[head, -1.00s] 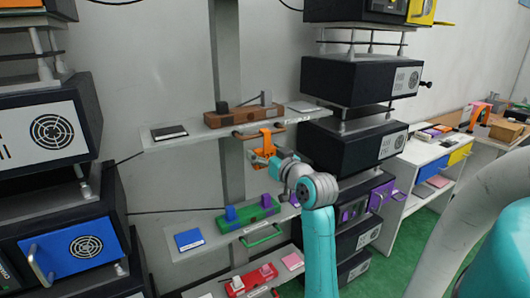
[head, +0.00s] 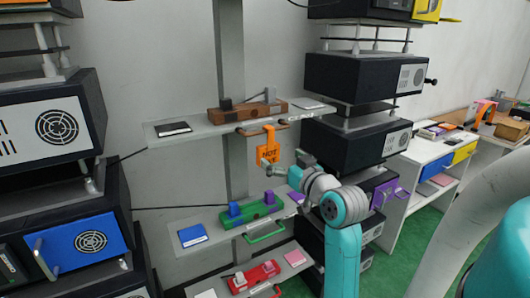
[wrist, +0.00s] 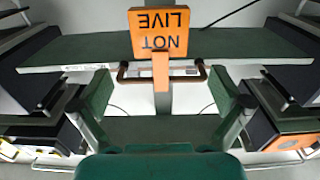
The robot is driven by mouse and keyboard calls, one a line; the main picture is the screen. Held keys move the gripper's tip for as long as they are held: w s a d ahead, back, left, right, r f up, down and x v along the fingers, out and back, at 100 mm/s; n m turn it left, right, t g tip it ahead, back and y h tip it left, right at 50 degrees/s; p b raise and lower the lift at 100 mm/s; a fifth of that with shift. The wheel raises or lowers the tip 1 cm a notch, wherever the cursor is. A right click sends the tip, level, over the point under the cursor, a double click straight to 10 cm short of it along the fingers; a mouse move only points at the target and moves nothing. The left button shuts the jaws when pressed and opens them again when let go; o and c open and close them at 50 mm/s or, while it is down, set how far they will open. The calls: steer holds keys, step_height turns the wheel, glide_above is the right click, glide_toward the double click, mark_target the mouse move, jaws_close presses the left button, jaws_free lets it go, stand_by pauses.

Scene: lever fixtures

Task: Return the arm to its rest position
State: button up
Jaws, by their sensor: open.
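My gripper (head: 285,168) is open and empty, below and to the right of an orange tag (head: 268,155) in the head view. The tag hangs from the brown handle (head: 252,131) under the upper shelf. In the wrist view, which appears upside down, the tag (wrist: 159,32) reads "NOT LIVE" and lies beyond the gap between my two dark green fingers (wrist: 162,108). The brown handle (wrist: 187,73) also shows there. The teal and grey arm is bent at the elbow, in front of the shelves.
The brown lever block (head: 247,114) sits on the upper shelf (head: 172,138). A green lever block (head: 253,212) sits on the middle shelf, and a red one (head: 253,276) below. Dark cabinets (head: 352,145) stand close on the right, with a blue-doored cabinet (head: 88,242) on the left.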

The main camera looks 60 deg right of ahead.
steer(key=shift+s+a, duration=0.1)
steer(key=shift+s, duration=0.05)
steer(key=a+f+y, duration=0.3)
steer(key=a+f, duration=2)
steer(key=f, duration=0.1)
steer(key=s+a+f+n+y, duration=0.3)
steer(key=s+a+f, duration=0.4)
steer(key=s+a, duration=0.45)
steer(key=s+a+n+y, duration=0.3)
steer(key=s+a, duration=0.3)
steer(key=s, duration=0.6)
steer(key=shift+s+a+r+y, duration=0.2)
steer(key=shift+s+r+y, duration=0.1)
steer(key=shift+s+r, duration=0.1)
